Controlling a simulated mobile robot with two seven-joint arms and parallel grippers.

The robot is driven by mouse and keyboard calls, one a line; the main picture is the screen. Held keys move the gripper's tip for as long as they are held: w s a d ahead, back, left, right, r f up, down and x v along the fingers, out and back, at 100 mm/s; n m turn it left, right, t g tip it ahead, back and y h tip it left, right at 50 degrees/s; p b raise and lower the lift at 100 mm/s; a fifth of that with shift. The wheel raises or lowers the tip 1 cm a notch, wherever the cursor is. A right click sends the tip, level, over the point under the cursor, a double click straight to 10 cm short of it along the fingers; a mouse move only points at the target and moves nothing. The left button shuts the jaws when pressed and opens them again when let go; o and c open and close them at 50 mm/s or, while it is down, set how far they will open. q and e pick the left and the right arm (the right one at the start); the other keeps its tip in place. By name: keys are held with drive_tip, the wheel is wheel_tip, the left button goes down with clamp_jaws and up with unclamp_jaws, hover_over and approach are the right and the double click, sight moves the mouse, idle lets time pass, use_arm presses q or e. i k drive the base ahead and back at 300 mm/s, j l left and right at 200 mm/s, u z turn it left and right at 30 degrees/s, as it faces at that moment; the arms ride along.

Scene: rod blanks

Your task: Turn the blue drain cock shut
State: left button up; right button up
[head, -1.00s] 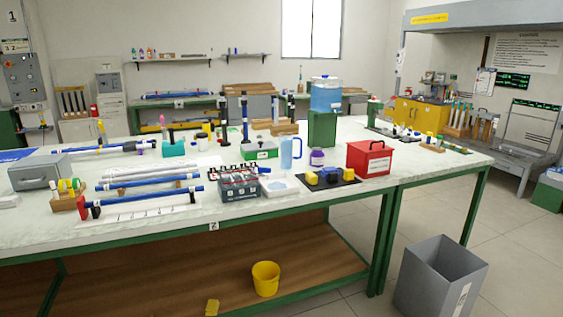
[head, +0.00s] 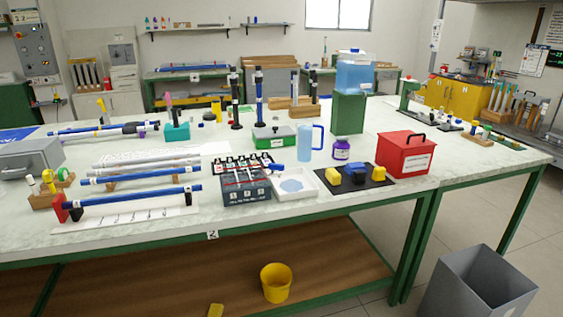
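A small blue piece (head: 277,168), which looks like the drain cock, sits at the right side of a dark grey rack unit (head: 247,190) with red lines and white labels. It is above the back left corner of a shallow white tray (head: 312,189) with a pale blue patch (head: 292,185) in it. The cock is too small here to tell how its handle is turned. Neither of my grippers is in view.
A clear blue jug (head: 305,143), a purple jar (head: 341,149), a black mat (head: 381,182) with yellow and blue blocks and a red box (head: 404,155) stand nearby. Rods on stands lie left. A grey bin (head: 480,285) stands on the floor at right.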

sight(273, 167)
drive_tip(key=i+j+z, duration=0.6)
drive_tip(key=i+j, duration=0.05)
drive_tip(key=j, duration=0.1)
